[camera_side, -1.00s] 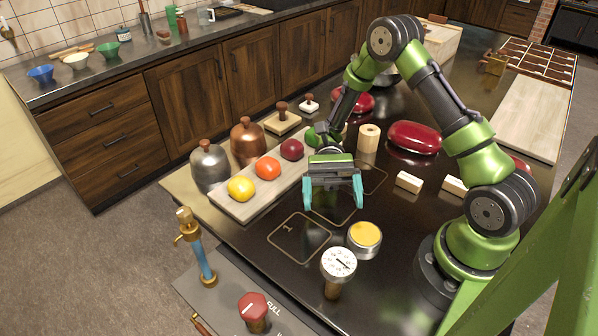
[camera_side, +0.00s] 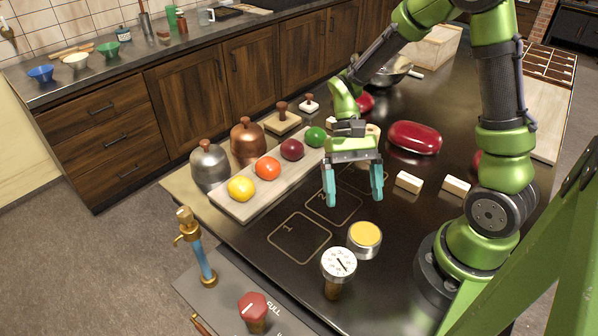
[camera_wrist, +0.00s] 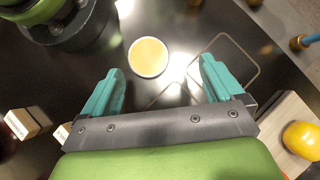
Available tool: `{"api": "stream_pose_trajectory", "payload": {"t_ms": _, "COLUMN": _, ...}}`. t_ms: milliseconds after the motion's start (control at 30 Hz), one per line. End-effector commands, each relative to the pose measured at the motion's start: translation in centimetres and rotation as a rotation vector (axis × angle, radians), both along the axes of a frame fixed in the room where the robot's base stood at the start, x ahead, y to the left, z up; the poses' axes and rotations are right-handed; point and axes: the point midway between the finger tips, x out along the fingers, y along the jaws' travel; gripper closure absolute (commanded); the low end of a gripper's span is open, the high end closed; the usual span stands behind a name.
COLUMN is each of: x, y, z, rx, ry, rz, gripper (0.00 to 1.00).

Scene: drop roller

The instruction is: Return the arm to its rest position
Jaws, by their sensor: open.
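My gripper (camera_side: 353,190) hangs above the dark table with its teal fingers spread apart and nothing between them. In the wrist view my gripper (camera_wrist: 163,90) also shows open and empty. The round container with a yellow top (camera_side: 365,236) stands on the table in front of it, apart from the fingers. In the wrist view this yellow-topped container (camera_wrist: 148,57) lies beyond the fingertips. Part of the wooden roller-like block (camera_side: 374,133) is hidden behind my gripper.
A pale board (camera_side: 221,203) holds yellow, orange, dark red and green round pieces. A dial gauge (camera_side: 338,262) and a red knob (camera_side: 253,306) stand at the front. A red oval piece (camera_side: 414,138) and two pale blocks (camera_side: 409,182) lie to the right. Outlined square 1 (camera_side: 299,238) is bare.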

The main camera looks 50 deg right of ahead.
Motion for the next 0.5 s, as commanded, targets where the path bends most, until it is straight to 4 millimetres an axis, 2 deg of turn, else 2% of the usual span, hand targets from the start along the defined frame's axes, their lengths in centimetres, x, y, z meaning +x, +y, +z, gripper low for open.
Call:
{"api": "stream_pose_trajectory", "payload": {"t_ms": 33, "x": 0.3, "y": -0.2, "z": 1.2, "rx": -0.044, "ry": -0.107, "rz": 0.015, "gripper": 0.06}}
{"api": "stream_pose_trajectory", "payload": {"t_ms": 300, "x": 1.5, "y": -0.7, "z": 6.9, "rx": -0.219, "ry": -0.612, "rz": 0.058, "gripper": 0.06}}
{"api": "stream_pose_trajectory", "payload": {"t_ms": 500, "x": 1.2, "y": -0.4, "z": 11.9, "rx": -0.284, "ry": -0.951, "rz": 0.07, "gripper": 0.06}}
